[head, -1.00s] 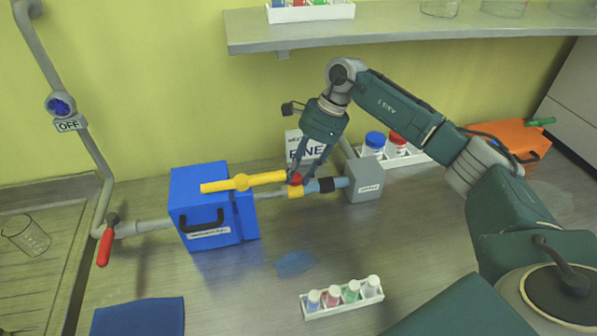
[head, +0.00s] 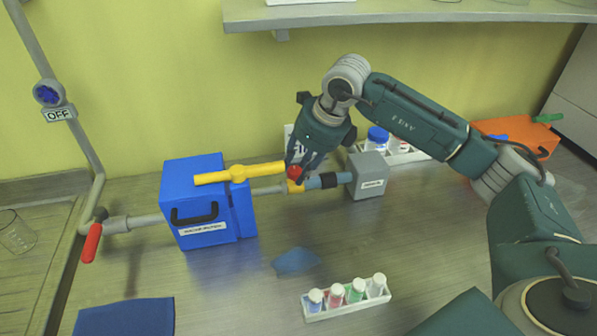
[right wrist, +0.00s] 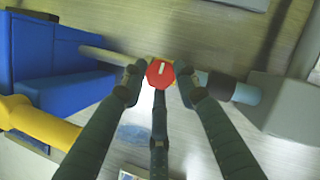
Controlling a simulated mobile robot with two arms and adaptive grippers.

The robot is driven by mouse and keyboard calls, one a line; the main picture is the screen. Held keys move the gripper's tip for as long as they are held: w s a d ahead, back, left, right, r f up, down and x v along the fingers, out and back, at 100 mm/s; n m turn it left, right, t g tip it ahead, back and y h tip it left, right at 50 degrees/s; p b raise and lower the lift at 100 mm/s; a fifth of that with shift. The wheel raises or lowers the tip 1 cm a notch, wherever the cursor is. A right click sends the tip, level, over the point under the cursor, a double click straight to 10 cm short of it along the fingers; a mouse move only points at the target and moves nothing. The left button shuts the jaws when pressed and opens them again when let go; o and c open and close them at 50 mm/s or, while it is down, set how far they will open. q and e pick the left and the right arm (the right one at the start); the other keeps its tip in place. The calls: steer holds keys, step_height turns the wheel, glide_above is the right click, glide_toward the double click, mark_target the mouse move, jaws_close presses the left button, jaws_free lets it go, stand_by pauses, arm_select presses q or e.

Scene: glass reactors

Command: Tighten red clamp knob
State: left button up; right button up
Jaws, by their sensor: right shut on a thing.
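The red clamp knob (head: 295,172) sits on a yellow clamp (head: 296,187) on the pipe between the blue box and the grey box. In the right wrist view the knob (right wrist: 160,73) shows as a red many-sided cap with a pale line running nearly upright in the picture. My right gripper (head: 297,168) reaches down from above and is shut on the knob; its fingers (right wrist: 160,82) lie on the left and right sides of it. The clamp is mostly hidden under the knob and fingers. My left gripper is not in view.
A blue box (head: 205,209) with a yellow lever (head: 240,174) stands just left of the knob. A grey box (head: 368,176) is on the right. A white rack (head: 346,307) of small bottles stands in front. A shelf (head: 400,14) hangs above. A blue cloth (head: 125,317) lies front left.

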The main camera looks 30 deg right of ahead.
steer(key=m+b, duration=0.1)
steer(key=m+h, duration=0.1)
steer(key=m, duration=0.1)
steer(key=shift+w+a+r+t+b, duration=0.15)
steer(key=shift+t+b, duration=0.15)
steer(key=shift+b, duration=0.1)
steer(key=shift+r+m+h+b, duration=0.1)
steer(key=shift+m+h+b, duration=0.5)
steer(key=shift+m, duration=0.8)
steer(key=o, duration=1)
steer(key=shift+o, duration=0.5)
steer(key=shift+a, duration=0.1)
steer(key=v, duration=1.2)
